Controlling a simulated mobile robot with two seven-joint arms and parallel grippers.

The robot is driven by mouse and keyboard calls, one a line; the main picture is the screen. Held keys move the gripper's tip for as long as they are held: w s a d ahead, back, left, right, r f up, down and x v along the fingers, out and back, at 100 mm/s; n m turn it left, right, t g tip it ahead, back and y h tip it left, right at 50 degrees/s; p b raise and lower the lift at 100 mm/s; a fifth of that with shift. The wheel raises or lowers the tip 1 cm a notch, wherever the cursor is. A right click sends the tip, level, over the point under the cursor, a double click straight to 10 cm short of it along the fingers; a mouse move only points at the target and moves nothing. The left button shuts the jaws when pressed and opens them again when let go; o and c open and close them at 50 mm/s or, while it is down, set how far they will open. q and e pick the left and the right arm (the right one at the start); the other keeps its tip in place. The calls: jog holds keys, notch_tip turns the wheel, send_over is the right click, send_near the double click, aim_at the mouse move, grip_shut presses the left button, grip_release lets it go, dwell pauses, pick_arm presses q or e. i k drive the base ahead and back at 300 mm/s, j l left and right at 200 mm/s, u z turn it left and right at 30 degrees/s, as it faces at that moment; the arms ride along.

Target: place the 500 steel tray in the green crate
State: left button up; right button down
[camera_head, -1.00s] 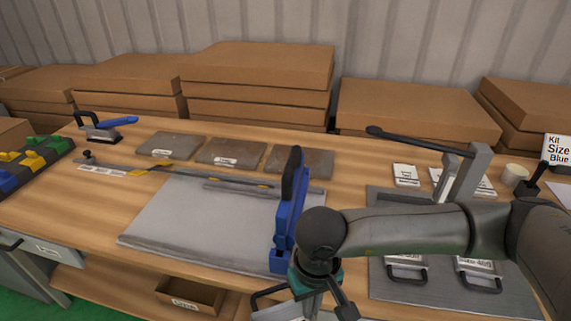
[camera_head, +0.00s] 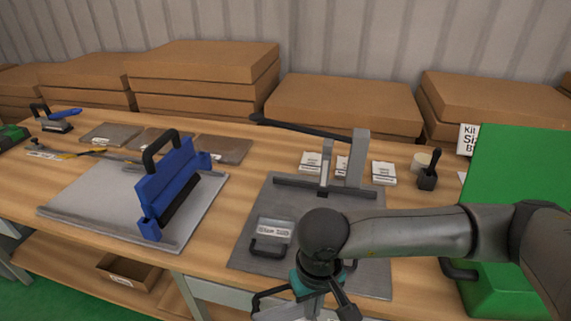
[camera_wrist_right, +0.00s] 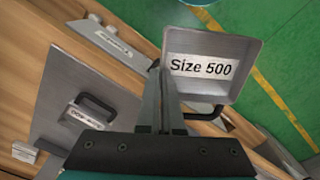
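The steel tray (camera_wrist_right: 215,48), an open grey box labelled "Size 500", hangs at the fingertips of my right gripper (camera_wrist_right: 163,95) in the right wrist view. The fingers are close together on its near side by the dark handle; the exact contact is hidden. In the head view my right gripper (camera_head: 308,292) is in front of the workbench edge, with a pale part of the tray showing below it. A large green crate (camera_head: 525,165) stands at the right, partly covered by my right arm. My left gripper is in neither view.
A grey plate (camera_head: 245,250) on the bench holds a labelled tray with a black handle (camera_head: 268,248) and a lever press (camera_head: 357,155). A blue bending tool (camera_head: 168,190) stands left. Cardboard boxes (camera_head: 340,100) line the back. Green floor (camera_wrist_right: 275,100) lies in front.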

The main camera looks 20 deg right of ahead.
aim_at(516, 288)
jog(key=k+l, duration=0.2)
jog(key=l, duration=0.2)
jog(key=k+l, duration=0.2)
jog(key=l, duration=0.2)
jog(key=k+l, duration=0.2)
jog(key=l, duration=0.2)
jog(key=k+l, duration=0.2)
jog(key=l, duration=0.2)
jog(key=k+l, duration=0.2)
jog(key=l, duration=0.2)
jog(key=k+l, duration=0.2)
jog(key=l, duration=0.25)
jog(key=k+l, duration=0.2)
jog(key=l, duration=0.2)
